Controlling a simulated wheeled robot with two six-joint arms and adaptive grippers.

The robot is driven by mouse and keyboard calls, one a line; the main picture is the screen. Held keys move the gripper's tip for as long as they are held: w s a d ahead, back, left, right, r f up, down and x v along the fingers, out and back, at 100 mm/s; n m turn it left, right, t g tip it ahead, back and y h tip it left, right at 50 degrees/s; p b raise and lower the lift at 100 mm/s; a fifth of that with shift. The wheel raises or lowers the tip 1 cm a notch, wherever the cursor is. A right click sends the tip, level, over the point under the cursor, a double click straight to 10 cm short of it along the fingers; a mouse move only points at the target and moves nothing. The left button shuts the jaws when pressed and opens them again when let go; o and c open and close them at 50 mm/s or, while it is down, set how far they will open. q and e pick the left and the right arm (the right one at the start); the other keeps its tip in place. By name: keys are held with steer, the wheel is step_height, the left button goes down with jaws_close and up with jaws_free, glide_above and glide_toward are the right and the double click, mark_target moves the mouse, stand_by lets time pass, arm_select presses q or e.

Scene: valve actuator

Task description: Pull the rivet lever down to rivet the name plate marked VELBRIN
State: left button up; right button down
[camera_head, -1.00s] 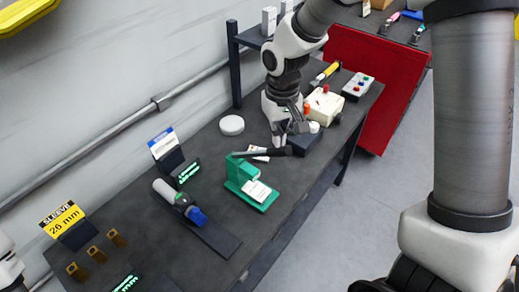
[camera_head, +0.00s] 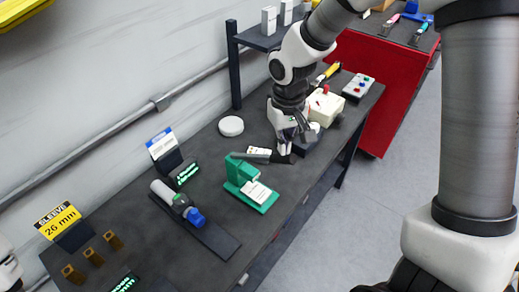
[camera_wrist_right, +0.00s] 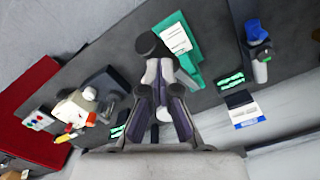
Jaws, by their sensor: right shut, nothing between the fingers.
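The green rivet press (camera_head: 248,184) stands on the dark bench, with a white plate (camera_head: 257,192) on its base. The plate also shows in the right wrist view (camera_wrist_right: 176,38); its lettering is too small to read. The press's dark lever (camera_head: 263,156) sticks out to the right, roughly level. Its dark end (camera_wrist_right: 149,43) shows just beyond my fingertips in the right wrist view. My right gripper (camera_head: 284,148) is shut and empty at the lever's outer end; it also shows in the right wrist view (camera_wrist_right: 158,80). I cannot tell whether it touches the lever. My left gripper is out of view.
A cylinder with a blue end (camera_head: 180,203) lies in a dark fixture left of the press. A yellow SLEEVE 26 mm sign (camera_head: 58,220) stands farther left. A white disc (camera_head: 231,126) lies behind the press. A cream box (camera_head: 325,106) stands right of my right gripper.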

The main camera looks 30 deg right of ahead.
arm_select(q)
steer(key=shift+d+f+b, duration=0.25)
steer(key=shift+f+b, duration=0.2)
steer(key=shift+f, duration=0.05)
arm_select(e)
steer(key=shift+s+d+f, duration=0.4)
steer(key=shift+d+f, duration=0.05)
steer(key=shift+f, duration=0.2)
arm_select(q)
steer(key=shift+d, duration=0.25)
arm_select(e)
steer(key=shift+s+d+f, duration=0.15)
steer(key=shift+d+f, duration=0.1)
steer(key=shift+d, duration=0.15)
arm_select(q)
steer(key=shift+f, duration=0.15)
arm_select(e)
steer(key=shift+f, duration=0.15)
